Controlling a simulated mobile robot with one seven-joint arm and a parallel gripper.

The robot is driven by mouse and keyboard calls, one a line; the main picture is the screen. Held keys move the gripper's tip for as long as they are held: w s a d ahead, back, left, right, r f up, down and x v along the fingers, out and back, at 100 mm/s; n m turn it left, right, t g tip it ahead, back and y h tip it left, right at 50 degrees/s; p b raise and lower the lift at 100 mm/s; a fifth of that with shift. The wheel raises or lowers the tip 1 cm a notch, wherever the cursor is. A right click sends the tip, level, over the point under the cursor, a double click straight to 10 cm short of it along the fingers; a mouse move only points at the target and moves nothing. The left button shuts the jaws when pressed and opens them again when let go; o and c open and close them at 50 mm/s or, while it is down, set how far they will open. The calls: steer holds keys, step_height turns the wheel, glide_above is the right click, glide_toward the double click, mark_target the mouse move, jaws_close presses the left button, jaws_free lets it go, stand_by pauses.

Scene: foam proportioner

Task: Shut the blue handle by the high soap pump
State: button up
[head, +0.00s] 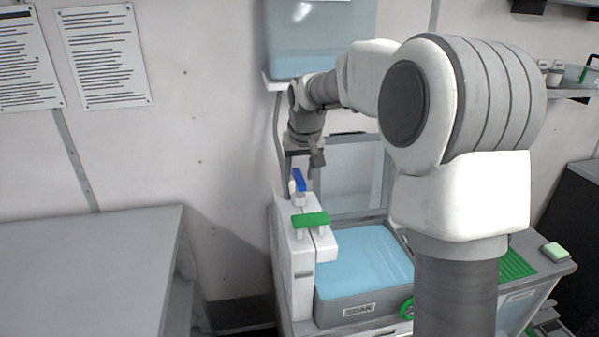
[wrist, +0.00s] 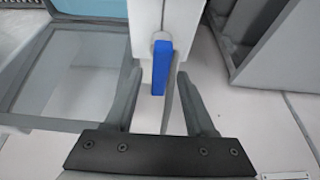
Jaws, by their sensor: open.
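The blue handle (head: 299,180) sits on top of the white pump housing (head: 303,262), near its back end. In the wrist view the blue handle (wrist: 161,66) is an upright bar on a round white stem, reaching in between the tips of my gripper's fingers. My gripper (head: 304,165) is just above and behind the handle in the head view. In the wrist view my gripper (wrist: 159,74) is open, one finger on each side of the handle, with visible gaps. I cannot tell whether either finger touches it.
A green handle (head: 310,219) lies crosswise on the same housing, in front of the blue one. A blue-filled soak basin (head: 365,262) is to the right. A bluish tank (head: 318,40) hangs on the wall above my gripper. A grey table (head: 85,260) stands at left.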

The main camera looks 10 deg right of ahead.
jaws_close()
stand_by(0.4)
steer(key=m, duration=0.2)
steer(key=m+h, duration=0.1)
steer(key=m, duration=0.1)
steer(key=shift+a+h+b, duration=0.2)
steer(key=shift+h+b, duration=0.1)
steer(key=shift+b, duration=0.05)
steer(key=m, duration=0.2)
steer(key=m+g+h, duration=0.1)
steer(key=m, duration=0.1)
steer(key=shift+w+a+r+m+h, duration=0.1)
steer(key=shift+m+h, duration=0.2)
steer(key=m+g+p, duration=0.1)
steer(key=m, duration=0.1)
steer(key=m+g+h+p, duration=0.1)
steer(key=m, duration=0.2)
steer(key=shift+w+r+p, duration=0.1)
steer(key=shift+p, duration=0.3)
steer(key=shift+w+m+g+p, duration=0.1)
steer(key=shift+m+g+p, duration=0.3)
steer(key=shift+m+p, duration=0.45)
steer(key=shift+m+g+p, duration=0.4)
steer(key=shift+m, duration=0.85)
jaws_free()
steer(key=shift+f, duration=0.2)
